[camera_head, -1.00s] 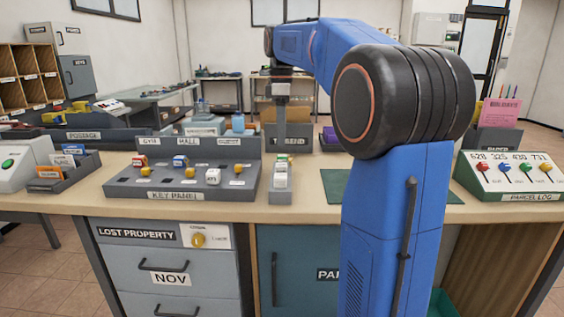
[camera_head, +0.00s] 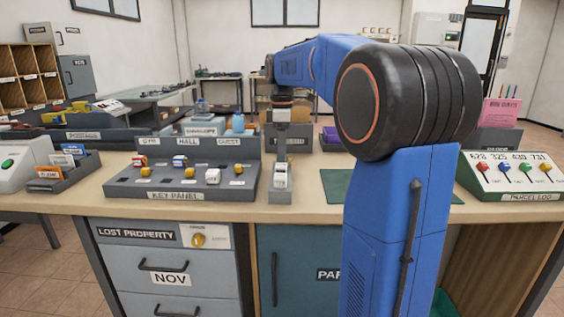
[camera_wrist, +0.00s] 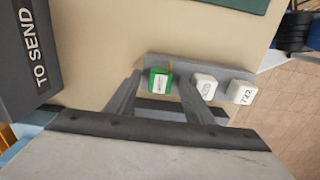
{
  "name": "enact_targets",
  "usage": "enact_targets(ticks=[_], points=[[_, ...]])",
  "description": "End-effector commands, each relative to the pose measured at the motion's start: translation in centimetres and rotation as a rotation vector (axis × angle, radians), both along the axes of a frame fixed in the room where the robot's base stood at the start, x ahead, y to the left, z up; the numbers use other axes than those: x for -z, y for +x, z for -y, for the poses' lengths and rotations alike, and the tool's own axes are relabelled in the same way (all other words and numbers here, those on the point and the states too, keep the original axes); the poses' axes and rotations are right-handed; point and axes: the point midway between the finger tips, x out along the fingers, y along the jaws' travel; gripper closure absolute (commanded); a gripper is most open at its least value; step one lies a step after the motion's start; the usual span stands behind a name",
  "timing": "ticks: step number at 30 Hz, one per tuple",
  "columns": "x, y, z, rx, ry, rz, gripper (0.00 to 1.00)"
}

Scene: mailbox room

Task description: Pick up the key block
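Several small blocks sit in a row in a narrow grey tray (camera_head: 280,198) on the counter, right of the key panel. In the wrist view they are a green block (camera_wrist: 159,81) with a white label and two white blocks, one in the middle (camera_wrist: 204,86) and one at the right end (camera_wrist: 241,92). I cannot tell which is the key block. My gripper (camera_wrist: 160,86) is open, its fingers apart on either side of the green block; contact is not visible. In the head view, my gripper (camera_head: 281,150) reaches down at the tray's far end and hides part of it.
The key panel (camera_head: 180,180) stands close left, with red, blue and white blocks and yellow knobs. A dark "TO SEND" box (camera_wrist: 27,48) is at the wrist view's upper left. A green mat (camera_head: 335,186) lies right of the tray. The parcel log panel (camera_head: 515,178) is far right.

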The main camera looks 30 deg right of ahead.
Motion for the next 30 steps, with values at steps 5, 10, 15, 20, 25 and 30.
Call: enact_targets(ticks=[5, 10, 15, 20, 25, 30], points=[[0.0, 0.0, 0.0, 0.000, 0.000, 0.000, 0.95], [0.0, 0.0, 0.0, 0.000, 0.000, 0.000, 0.96], [-0.3, 0.0, 0.0, 0.000, -0.001, 0.001, 0.96], [-2.1, 0.1, 0.0, 0.000, 0.000, 0.002, 0.96], [-5.2, 0.1, 0.0, 0.000, -0.001, 0.003, 0.96], [-8.0, 0.1, 0.0, 0.000, 0.000, 0.002, 0.96]])
